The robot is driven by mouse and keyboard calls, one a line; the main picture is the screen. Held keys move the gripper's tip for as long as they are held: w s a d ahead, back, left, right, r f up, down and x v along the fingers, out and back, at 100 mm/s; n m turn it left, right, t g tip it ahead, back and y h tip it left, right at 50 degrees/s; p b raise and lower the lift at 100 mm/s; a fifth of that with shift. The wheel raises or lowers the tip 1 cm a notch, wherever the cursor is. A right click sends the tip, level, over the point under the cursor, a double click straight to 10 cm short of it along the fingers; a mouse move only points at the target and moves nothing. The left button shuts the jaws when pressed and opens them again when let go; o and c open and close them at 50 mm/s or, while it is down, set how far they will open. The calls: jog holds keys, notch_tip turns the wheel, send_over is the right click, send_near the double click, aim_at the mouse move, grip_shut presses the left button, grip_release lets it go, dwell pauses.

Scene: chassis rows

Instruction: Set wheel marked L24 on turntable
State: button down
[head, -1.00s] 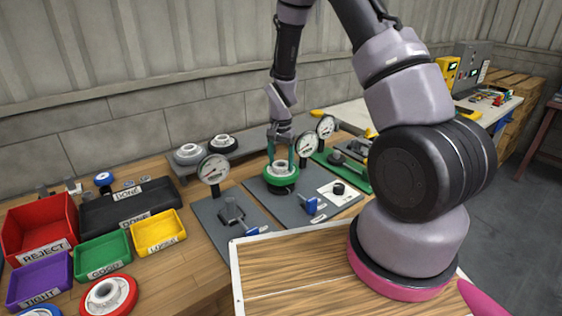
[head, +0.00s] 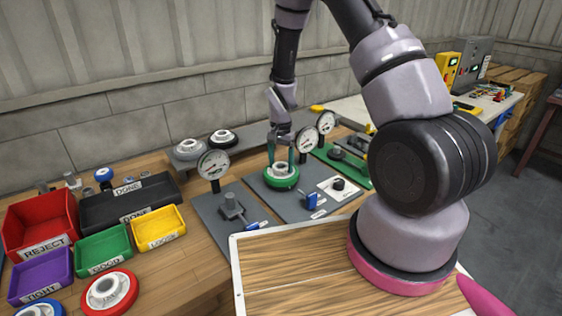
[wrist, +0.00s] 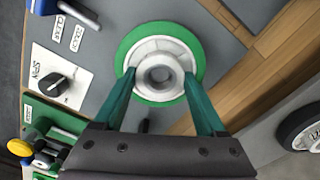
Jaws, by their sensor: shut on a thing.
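A green-rimmed wheel with a pale hub (head: 281,176) is at the middle grey station plate, lying flat. It also shows in the wrist view (wrist: 160,84). No marking on it is readable, so I cannot confirm L24. My gripper (head: 282,160) is over it, with its teal fingers on either side of the raised hub. In the wrist view my gripper (wrist: 160,78) is shut on the hub. The turntable is hidden beneath the wheel; I cannot tell whether the wheel touches it.
Dial gauges (head: 213,165) stand around the stations. Two wheels lie on the grey shelf (head: 206,155) behind. The red (head: 68,222), green (head: 128,244) and other bins are at left, with a red-rimmed wheel (head: 130,287) in front. A blue-handled clamp (head: 312,203) sits right of the held wheel.

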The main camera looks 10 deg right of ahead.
jog(key=shift+f, duration=0.15)
grip_release()
notch_tip(320, 180, up, 11)
dwell(0.5)
